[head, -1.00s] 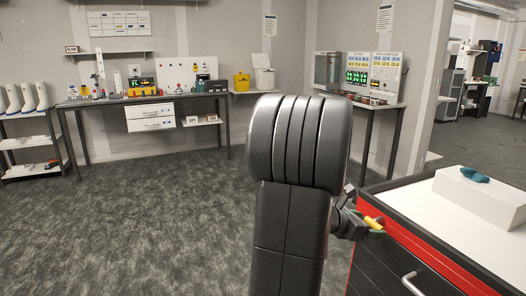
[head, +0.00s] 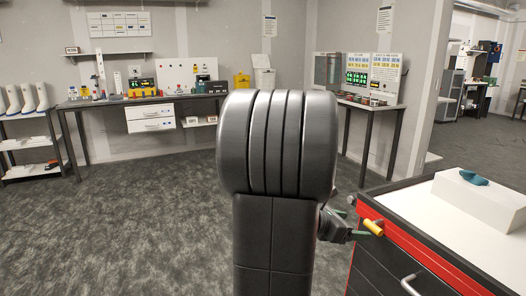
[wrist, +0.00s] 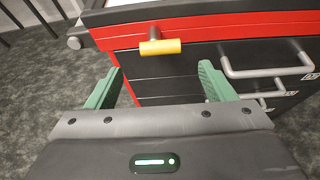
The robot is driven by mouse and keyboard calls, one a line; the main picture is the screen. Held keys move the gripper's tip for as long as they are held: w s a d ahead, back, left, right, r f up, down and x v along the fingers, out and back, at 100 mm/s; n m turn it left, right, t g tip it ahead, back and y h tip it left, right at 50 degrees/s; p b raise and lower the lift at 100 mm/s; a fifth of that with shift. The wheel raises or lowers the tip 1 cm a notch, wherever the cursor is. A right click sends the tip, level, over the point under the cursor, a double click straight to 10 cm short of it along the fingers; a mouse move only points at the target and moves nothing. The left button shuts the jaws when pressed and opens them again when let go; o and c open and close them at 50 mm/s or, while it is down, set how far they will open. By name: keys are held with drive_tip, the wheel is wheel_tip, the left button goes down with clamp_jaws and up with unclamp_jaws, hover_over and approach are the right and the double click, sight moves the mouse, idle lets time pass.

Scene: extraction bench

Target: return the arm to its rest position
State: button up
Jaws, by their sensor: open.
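My gripper (wrist: 161,70) is open and empty, with a green finger on each side in the wrist view. A yellow-capped handle (wrist: 160,46) on the red cabinet edge is ahead of the fingertips, between them in the picture and apart from them. In the head view my gripper (head: 352,226) is partly hidden behind my arm, just left of the yellow handle (head: 373,228). My arm stands upright in the middle of the head view and hides part of the floor and the cabinet's left side.
A red and black drawer cabinet (head: 420,252) with a white top stands at right, close to my gripper. A white block (head: 480,200) with a teal item (head: 473,177) is on it. Benches line the far wall. The carpet (head: 130,235) at left is clear.

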sight(372, 224)
drive_tip(key=x, duration=1)
drive_tip(key=shift+r, duration=0.15)
drive_tip(key=shift+a+r+n+p, duration=0.1)
drive_tip(key=shift+r+n+p, duration=0.15)
drive_tip(key=shift+p, duration=0.5)
drive_tip(key=shift+f+n+g+p, duration=0.1)
drive_tip(key=shift+n+g+p, duration=0.2)
drive_tip(key=shift+p, duration=0.5)
drive_tip(key=n+g+p, duration=0.1)
drive_tip(key=p, duration=0.4)
drive_tip(key=shift+h, duration=0.4)
drive_tip(key=n+p, duration=0.1)
drive_tip(key=p, duration=0.2)
drive_tip(key=shift+n+g, duration=0.25)
drive_tip(key=shift+g, duration=0.05)
drive_tip(key=v, duration=1.2)
drive_tip(key=shift+a+f+b, duration=0.2)
drive_tip(key=shift+a+b, duration=0.1)
drive_tip(key=shift+a, duration=0.05)
drive_tip(key=shift+r, duration=0.1)
